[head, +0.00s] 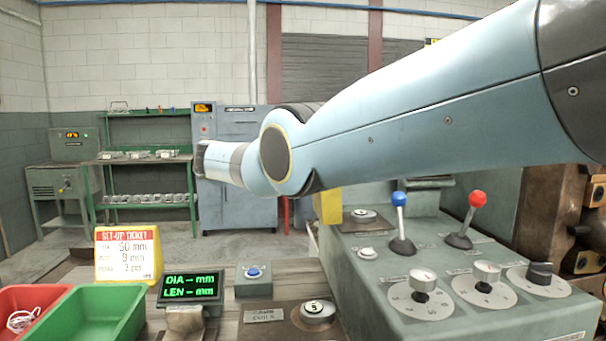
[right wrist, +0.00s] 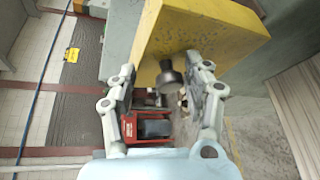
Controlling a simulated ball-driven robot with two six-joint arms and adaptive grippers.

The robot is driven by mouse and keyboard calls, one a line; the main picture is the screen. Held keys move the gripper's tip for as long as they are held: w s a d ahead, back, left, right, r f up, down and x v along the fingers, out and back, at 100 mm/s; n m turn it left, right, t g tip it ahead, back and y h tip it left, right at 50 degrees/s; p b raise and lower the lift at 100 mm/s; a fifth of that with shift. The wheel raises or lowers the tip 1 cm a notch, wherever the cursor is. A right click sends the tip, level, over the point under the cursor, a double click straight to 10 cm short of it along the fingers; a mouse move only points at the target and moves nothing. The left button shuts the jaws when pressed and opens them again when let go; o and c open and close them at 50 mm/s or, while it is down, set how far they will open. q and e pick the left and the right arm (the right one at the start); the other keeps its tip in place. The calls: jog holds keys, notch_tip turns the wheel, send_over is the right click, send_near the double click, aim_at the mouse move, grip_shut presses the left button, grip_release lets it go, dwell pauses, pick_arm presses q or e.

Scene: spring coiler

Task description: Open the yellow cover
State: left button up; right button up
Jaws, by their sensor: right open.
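The yellow cover (right wrist: 205,32) fills the top middle of the right wrist view. A dark round knob (right wrist: 171,76) sticks out from its lower edge. My right gripper (right wrist: 162,72) is open, with one finger on each side of the knob. I see gaps between the fingers and the knob; I cannot tell how deep the knob sits between them. In the head view only a small part of the yellow cover shows (head: 329,207), below my right arm, beside the green-grey control console. The arm hides the rest, and the right gripper does not show there. My left gripper is not in view.
The console (head: 385,285) carries a blue lever (head: 399,215), a red lever (head: 472,212) and several dials. A display (head: 191,287), a ticket sign (head: 128,255), a red bin (head: 22,300) and a green bin (head: 95,315) stand at the left.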

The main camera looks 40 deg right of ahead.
notch_tip(320, 180, up, 10)
jog(key=shift+a+f, duration=0.1)
jog(key=shift+a, duration=0.05)
jog(key=shift+w+d, duration=0.1)
jog(key=shift+d, duration=0.1)
jog(key=shift+a, duration=0.1)
jog(key=shift+c, duration=0.4)
